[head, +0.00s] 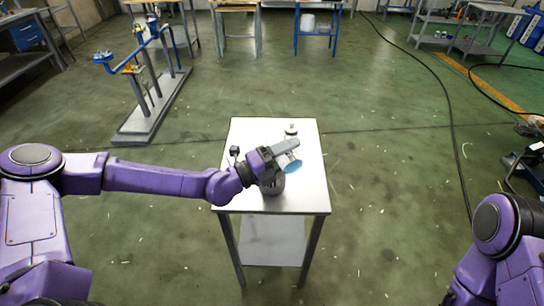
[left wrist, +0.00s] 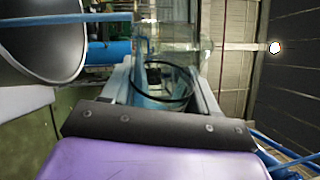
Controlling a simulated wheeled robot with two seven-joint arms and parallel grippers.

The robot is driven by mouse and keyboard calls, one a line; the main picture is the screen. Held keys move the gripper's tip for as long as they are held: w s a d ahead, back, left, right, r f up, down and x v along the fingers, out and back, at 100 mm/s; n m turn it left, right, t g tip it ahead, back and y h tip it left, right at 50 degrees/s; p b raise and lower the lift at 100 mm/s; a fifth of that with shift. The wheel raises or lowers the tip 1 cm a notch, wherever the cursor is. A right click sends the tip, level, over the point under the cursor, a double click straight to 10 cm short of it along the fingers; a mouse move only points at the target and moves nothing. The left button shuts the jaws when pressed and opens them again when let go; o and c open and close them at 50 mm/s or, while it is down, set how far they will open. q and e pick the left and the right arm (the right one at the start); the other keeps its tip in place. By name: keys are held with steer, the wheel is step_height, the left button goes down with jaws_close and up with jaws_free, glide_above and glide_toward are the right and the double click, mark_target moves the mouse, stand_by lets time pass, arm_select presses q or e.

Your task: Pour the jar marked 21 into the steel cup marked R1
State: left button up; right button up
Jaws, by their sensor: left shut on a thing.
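My left gripper (head: 285,148) is shut on a clear jar (head: 289,162) with blue in it, above the table. The jar is tilted well over. In the left wrist view the clear jar (left wrist: 168,45) lies between the fingers, with a dark ring around it. The steel cup (head: 272,186) stands upright on the table just below the jar, partly hidden by it. In the left wrist view the cup's dark opening (left wrist: 40,38) is large at upper left. A thin blue streak crosses it towards the jar and looks like liquid. No markings are readable. My right gripper is out of view.
The small metal table (head: 244,135) has free room behind and right of the cup. A small white and dark object (head: 291,129) stands near its back edge. A grey stand with blue pipework (head: 150,115) is on the floor at left. Cables lie on the floor at right.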

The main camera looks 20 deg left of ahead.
arm_select(q)
steer(key=shift+w+a+f+n+b, duration=0.15)
steer(key=shift+f+n+b, duration=0.15)
steer(key=shift+n+b, duration=0.55)
stand_by(0.7)
steer(key=shift+r+n, duration=0.15)
steer(key=shift+n, duration=0.2)
